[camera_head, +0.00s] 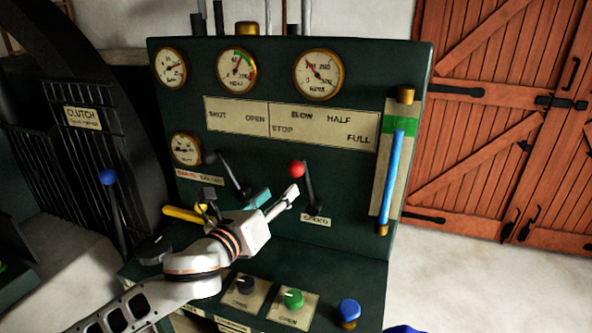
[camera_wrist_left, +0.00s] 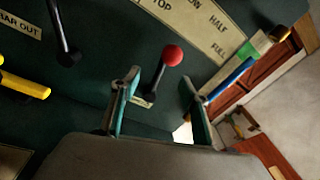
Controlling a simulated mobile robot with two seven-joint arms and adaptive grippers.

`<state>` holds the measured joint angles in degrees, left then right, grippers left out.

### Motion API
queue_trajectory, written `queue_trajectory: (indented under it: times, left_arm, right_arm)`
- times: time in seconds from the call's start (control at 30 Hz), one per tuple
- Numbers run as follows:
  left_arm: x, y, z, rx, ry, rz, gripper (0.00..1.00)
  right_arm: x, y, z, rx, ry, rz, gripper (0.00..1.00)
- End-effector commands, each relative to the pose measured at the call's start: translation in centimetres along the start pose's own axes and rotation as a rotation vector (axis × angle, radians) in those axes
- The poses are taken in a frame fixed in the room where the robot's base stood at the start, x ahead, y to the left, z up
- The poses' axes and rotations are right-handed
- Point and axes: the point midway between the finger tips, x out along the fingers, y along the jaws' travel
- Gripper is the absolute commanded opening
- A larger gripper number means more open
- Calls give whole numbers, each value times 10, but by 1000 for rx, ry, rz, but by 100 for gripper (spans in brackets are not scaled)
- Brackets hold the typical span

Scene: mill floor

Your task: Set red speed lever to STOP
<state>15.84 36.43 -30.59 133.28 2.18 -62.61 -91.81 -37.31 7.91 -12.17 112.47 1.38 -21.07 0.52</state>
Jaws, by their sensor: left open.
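The red speed lever has a red ball knob (camera_head: 296,169) on a dark stem above a SPEED tag. It leans left, below the STOP and SLOW marks of the label plate (camera_head: 323,127). My left gripper (camera_head: 278,197) is open, just below and left of the knob in the head view. In the left wrist view the knob (camera_wrist_left: 173,55) shows between and beyond the two spread fingers (camera_wrist_left: 158,92). The stem runs down-left between them, and no finger is closed on it. I cannot tell whether a finger touches the stem. My right gripper is not in view.
A dark-knobbed lever (camera_head: 228,174) stands left of the red one, with a yellow handle (camera_head: 182,213) lower left. A blue-knobbed clutch lever (camera_head: 108,178) is further left. A blue gauge tube (camera_head: 393,175) is right. Knobs, one green (camera_head: 293,299), sit on the lower ledge.

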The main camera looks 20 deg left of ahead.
Motion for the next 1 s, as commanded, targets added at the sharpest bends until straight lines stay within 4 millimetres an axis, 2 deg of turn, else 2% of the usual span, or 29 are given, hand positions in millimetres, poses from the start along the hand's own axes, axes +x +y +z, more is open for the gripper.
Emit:
queue_trajectory:
  times: [0.03, 0.1, 0.23, 0.7, 1.0]
  left_arm:
    - [4, -5, 10, 73, -16, -20, 45]
    - [6, -10, 18, 151, -29, -38, 45]
    - [12, -14, 24, 214, -39, -52, 45]
    - [75, -18, 27, 216, -40, -50, 45]
    - [86, -19, 27, 216, -39, -51, 45]
  right_arm:
    - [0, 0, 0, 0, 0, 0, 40]
    - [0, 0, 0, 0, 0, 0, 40]
    - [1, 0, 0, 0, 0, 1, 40]
    - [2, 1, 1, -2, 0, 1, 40]
    - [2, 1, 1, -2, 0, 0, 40]
